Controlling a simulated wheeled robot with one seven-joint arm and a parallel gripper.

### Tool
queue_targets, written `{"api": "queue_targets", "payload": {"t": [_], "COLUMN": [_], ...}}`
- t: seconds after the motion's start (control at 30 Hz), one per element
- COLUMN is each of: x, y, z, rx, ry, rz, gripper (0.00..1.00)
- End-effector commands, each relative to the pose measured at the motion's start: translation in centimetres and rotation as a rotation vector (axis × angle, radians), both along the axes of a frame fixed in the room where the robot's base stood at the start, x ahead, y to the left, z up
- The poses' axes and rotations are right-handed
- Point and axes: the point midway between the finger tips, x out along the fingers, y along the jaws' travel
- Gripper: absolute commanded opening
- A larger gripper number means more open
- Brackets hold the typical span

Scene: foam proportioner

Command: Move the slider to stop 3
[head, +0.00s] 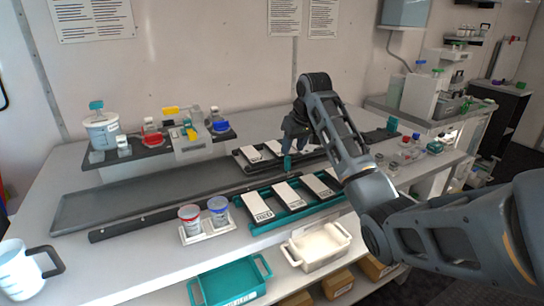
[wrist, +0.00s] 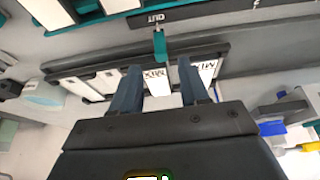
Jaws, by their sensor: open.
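A small teal upright tab (head: 287,164), which looks like the slider, stands at the dark rail (head: 130,224) that runs along the bench. The tab also shows in the wrist view (wrist: 159,44), just beyond the gap between my fingertips. My gripper (wrist: 157,68) is open, with its two blue fingers apart and nothing between them. In the head view my gripper (head: 291,148) points down just above the tab, and I cannot tell whether it touches it. The stop numbers cannot be read. A rail label (wrist: 155,18) appears upside down in the wrist view.
A teal rack (head: 262,228) with white labelled blocks lies in front of the rail, and a dark rack (head: 240,158) lies behind it. Red (head: 189,215) and blue (head: 218,208) cups stand left of the teal rack. A long grey tray (head: 90,203) fills the left.

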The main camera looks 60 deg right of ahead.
Motion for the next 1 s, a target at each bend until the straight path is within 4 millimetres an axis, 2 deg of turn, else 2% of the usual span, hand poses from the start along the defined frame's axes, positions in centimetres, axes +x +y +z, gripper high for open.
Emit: {"api": "queue_targets", "payload": {"t": [0.17,0.43,0.6,0.97,1.0], "x": [0.3,1.6,2.3,2.5,2.5], "y": [-0.3,-1.1,-1.4,-1.6,-1.6], "z": [-1.2,-5.0,-6.6,-7.2,-7.2], "rx": [0.002,0.003,0.002,0.000,0.000], "ry": [0.003,0.004,0.003,0.000,0.000], "rz": [-0.001,-0.001,0.000,0.000,0.000], "gripper": [0.45,0.45,0.45,0.45,0.42]}}
